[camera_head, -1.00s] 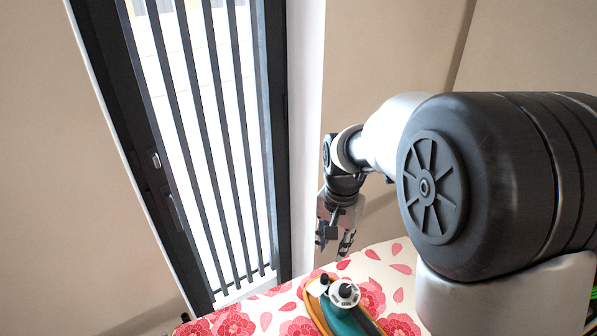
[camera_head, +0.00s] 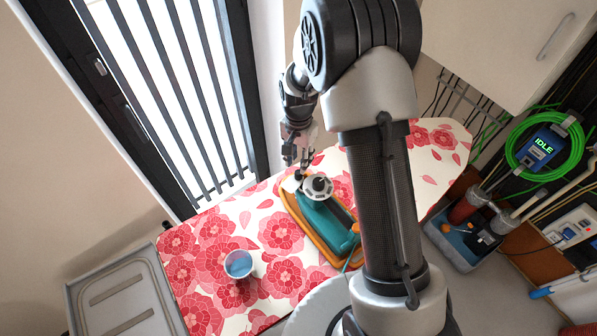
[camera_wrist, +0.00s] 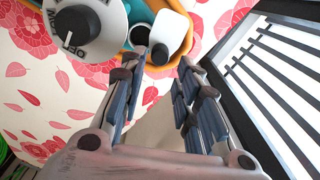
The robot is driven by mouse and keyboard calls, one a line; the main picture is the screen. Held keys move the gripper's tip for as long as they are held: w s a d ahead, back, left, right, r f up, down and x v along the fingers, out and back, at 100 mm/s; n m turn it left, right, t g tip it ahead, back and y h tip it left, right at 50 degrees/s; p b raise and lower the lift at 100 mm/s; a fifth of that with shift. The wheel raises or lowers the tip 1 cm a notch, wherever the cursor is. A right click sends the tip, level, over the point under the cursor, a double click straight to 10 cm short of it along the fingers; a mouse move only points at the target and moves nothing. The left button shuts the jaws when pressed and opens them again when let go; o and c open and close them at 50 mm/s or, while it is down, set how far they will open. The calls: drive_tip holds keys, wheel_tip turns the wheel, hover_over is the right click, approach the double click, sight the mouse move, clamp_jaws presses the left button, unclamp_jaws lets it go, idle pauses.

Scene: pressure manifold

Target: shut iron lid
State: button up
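The teal iron (camera_head: 325,222) lies on an orange-rimmed rest (camera_head: 288,210) on the floral ironing board. A white dial with a black knob (camera_head: 318,187) tops its far end; the dial shows large in the wrist view (camera_wrist: 88,32). Beside it is a small white lid (camera_head: 291,184), seen in the wrist view as a white flap (camera_wrist: 168,30) with a black round part. I cannot tell its exact angle. My gripper (camera_head: 298,160) is just beyond the lid, pointing down. In the wrist view its fingers are apart and empty (camera_wrist: 162,65), their tips close to the lid.
A blue-filled cup (camera_head: 239,264) stands on the ironing board (camera_head: 205,250) at left. A barred door (camera_head: 175,90) is close behind my gripper. A grey tray (camera_head: 120,295) is at lower left. A green cable coil (camera_head: 545,145) and a bin (camera_head: 465,245) are at right.

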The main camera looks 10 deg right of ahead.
sight(294, 181)
wheel_tip(294, 181, down, 6)
drive_tip(key=shift+r+b, duration=0.15)
drive_tip(key=shift+b, duration=0.35)
drive_tip(key=shift+c, duration=0.4)
clamp_jaws()
